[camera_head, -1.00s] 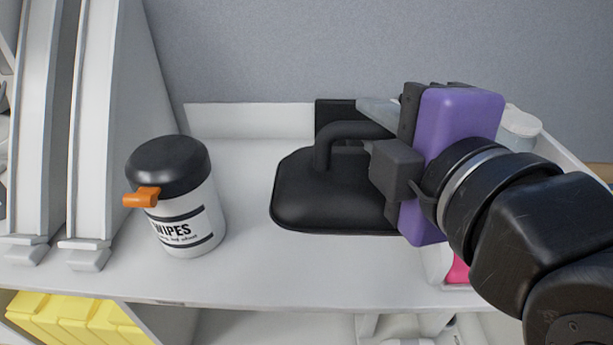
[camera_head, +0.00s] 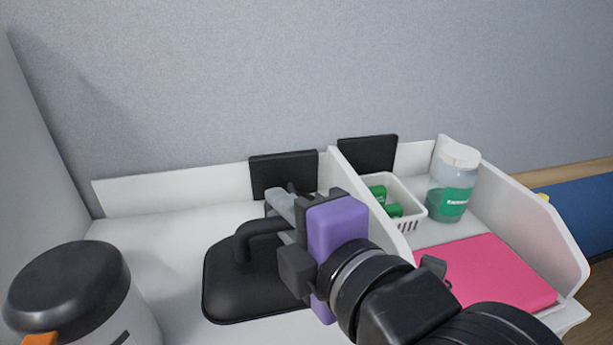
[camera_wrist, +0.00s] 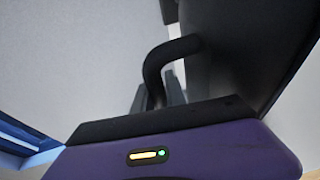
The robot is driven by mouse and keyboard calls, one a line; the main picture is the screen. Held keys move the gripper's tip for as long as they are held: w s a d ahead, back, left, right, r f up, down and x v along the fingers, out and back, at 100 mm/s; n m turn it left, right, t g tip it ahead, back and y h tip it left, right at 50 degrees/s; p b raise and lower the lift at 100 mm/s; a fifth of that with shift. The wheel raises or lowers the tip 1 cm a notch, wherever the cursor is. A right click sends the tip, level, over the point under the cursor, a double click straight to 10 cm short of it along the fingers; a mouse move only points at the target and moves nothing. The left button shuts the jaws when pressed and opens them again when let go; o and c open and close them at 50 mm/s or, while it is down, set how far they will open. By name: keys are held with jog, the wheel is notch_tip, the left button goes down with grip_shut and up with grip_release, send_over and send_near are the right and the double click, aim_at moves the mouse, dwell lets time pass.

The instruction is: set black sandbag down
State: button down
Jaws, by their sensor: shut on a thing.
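The black sandbag (camera_head: 232,292) is a flat dark pad with a curved black handle. In the head view it is over the white shelf top (camera_head: 150,245), left of the white divider. My gripper (camera_head: 283,235), with a purple body, is at the right side of the sandbag and shut on its handle. In the wrist view the handle (camera_wrist: 160,62) rises between the dark finger parts, and the sandbag (camera_wrist: 240,45) fills the upper right. Whether the sandbag's underside touches the shelf cannot be told.
A wipes canister (camera_head: 75,290) with a black lid stands at the front left. Right of the divider are a white basket (camera_head: 408,208) with green items, a bottle with a green label (camera_head: 452,185) and a pink pad (camera_head: 490,270). Black plates (camera_head: 283,175) stand at the back.

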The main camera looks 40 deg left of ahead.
notch_tip(320, 180, down, 12)
jog(key=shift+f, duration=0.15)
dwell(0.6)
jog(key=shift+f, duration=0.15)
jog(key=c, duration=1.4)
grip_release()
jog(key=shift+f, duration=0.2)
jog(key=shift+o, duration=0.2)
jog(key=shift+r, duration=0.1)
jog(key=b+v, duration=0.2)
jog(key=v, duration=1)
